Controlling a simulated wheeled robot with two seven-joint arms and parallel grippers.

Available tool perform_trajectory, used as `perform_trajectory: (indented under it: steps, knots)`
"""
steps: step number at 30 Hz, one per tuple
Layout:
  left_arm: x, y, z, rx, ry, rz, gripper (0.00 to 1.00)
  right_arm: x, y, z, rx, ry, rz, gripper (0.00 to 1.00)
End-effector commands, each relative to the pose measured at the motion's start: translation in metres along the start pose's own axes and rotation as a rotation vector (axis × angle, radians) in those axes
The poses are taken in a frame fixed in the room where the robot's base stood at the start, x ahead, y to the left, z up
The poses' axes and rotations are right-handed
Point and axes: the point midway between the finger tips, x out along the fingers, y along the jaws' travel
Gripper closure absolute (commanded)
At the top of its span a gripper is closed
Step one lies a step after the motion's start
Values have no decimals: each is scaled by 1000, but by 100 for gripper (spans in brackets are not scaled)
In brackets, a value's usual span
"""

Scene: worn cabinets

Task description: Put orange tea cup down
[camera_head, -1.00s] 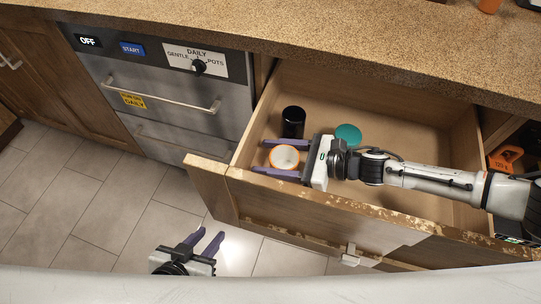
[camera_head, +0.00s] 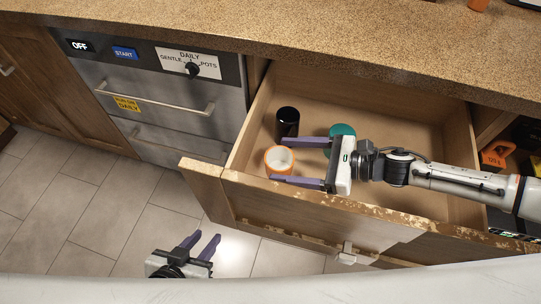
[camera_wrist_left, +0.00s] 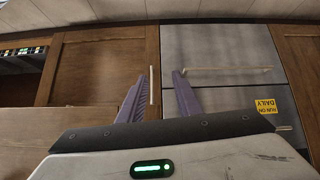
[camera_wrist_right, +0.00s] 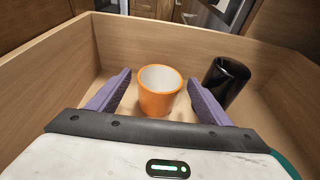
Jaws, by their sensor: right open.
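The orange tea cup (camera_head: 279,159) has a white inside and stands upright in the open drawer (camera_head: 330,210), near its left front corner. It also shows in the right wrist view (camera_wrist_right: 159,92), standing on the drawer floor. My right gripper (camera_head: 289,160) is open, its purple fingers pointing left with their tips close to the cup; in the right wrist view the cup is ahead, between the fingers' lines, with gaps on both sides. My left gripper (camera_head: 203,244) is open and empty, low over the floor outside the drawer.
A black cup (camera_head: 287,122) stands behind the orange cup in the drawer. A teal item (camera_head: 342,131) is partly hidden behind my right gripper. The dishwasher (camera_head: 160,85) is to the left. An orange tool-like item (camera_head: 496,154) is at the right.

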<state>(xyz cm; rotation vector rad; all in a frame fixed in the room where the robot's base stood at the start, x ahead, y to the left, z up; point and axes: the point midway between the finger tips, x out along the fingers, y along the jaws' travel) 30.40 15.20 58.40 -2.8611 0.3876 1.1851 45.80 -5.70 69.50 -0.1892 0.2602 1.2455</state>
Motion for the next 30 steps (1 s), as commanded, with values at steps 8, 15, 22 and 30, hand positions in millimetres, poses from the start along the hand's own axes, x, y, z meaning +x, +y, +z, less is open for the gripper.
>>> perform_trajectory:
  steps: [8, 15, 22, 30]
  knots:
    - [2, 0, -3, -1, 6, -1, 69, -50, 0, 0, 1, -1, -1, 28]
    - [2, 0, -5, -2, 10, -1, 69, -60, 0, 1, -1, -2, 2, 28]
    - [2, 0, -4, -2, 9, -1, 69, -60, 0, 1, 0, -2, 2, 28]
    - [2, 1, -1, -4, 3, 0, 69, -60, 0, 1, -1, -2, 1, 28]
